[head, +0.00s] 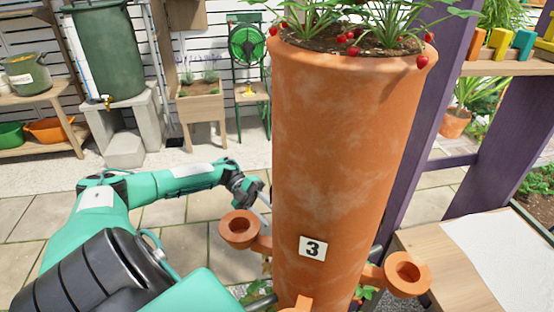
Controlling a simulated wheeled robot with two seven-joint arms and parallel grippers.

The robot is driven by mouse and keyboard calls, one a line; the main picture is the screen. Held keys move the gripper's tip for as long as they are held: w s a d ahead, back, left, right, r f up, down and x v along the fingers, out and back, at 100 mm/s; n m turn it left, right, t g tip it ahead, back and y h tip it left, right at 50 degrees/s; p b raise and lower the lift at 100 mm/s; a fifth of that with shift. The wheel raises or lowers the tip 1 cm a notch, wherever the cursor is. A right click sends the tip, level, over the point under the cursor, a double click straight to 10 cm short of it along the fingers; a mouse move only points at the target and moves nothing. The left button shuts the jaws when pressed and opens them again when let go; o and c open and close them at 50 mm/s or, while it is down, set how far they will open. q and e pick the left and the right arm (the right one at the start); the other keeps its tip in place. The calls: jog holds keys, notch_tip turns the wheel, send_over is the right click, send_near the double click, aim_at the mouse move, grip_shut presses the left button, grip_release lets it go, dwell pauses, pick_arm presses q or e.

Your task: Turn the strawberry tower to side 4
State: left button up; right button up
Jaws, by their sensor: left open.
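The strawberry tower (340,140) is a tall terracotta pot that stands upright in front of me. Strawberry plants (350,25) with red fruit grow at its top. A white plate with the number 3 (312,247) faces me low on its wall. Ring-shaped cups stick out low at its left (239,229) and right (407,269). My left gripper (263,197) is open at the tower's left side, just above the left cup. Its fingertips are partly hidden, and I cannot tell whether they touch the tower. My right gripper does not show clearly.
A wooden table with a white sheet (500,255) is at the right, beside a purple post (425,100). A green barrel (105,50) on blocks, a wooden planter (202,105) and a green hose reel (248,43) stand behind. Paving (185,220) lies open at the left.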

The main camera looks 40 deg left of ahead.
pick_arm(q)
jog(key=b+v, duration=0.1)
jog(key=v, duration=0.6)
jog(key=shift+a, duration=0.2)
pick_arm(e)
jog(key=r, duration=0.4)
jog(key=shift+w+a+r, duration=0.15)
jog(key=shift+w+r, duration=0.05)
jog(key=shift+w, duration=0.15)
